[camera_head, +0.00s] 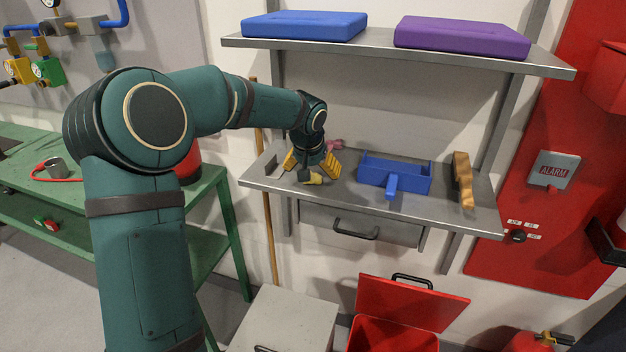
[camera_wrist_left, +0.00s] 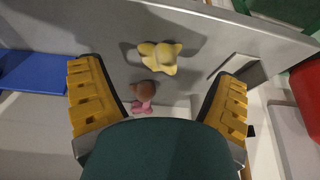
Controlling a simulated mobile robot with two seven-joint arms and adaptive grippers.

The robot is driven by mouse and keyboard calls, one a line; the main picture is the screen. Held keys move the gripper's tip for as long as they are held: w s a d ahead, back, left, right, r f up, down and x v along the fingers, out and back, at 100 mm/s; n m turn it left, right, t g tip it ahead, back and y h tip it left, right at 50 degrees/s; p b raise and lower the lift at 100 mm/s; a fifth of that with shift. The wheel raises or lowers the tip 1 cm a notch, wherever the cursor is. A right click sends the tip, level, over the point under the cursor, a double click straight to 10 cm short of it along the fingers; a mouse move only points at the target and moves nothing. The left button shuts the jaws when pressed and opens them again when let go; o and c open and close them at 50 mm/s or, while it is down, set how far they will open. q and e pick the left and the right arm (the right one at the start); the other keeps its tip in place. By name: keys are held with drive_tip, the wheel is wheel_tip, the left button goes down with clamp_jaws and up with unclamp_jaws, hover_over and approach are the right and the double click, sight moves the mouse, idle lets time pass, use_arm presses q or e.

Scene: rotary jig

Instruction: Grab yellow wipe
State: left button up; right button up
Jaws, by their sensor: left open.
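The yellow wipe (camera_wrist_left: 160,57) is a small crumpled cloth lying on the metal shelf, near its front edge. In the head view it shows small and partly covered (camera_head: 316,179), just below my left gripper (camera_head: 311,168). In the wrist view the left gripper's yellow-padded fingers (camera_wrist_left: 160,92) are wide apart, with nothing between them. The wipe lies beyond the fingertips, within the span of the gap, and looks apart from both fingers. My right gripper is not in view.
A pink and brown item (camera_wrist_left: 143,94) lies behind the wipe on the shelf (camera_head: 450,212). An upper shelf (camera_head: 385,51) holds blue and purple cases. A drawer (camera_head: 365,226) hangs below.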

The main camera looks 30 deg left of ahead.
sight(314, 175)
use_arm(q)
drive_tip(key=x, duration=0.3)
drive_tip(key=shift+w+f, duration=0.25)
drive_tip(key=shift+w, duration=0.1)
drive_tip(key=c, duration=1.1)
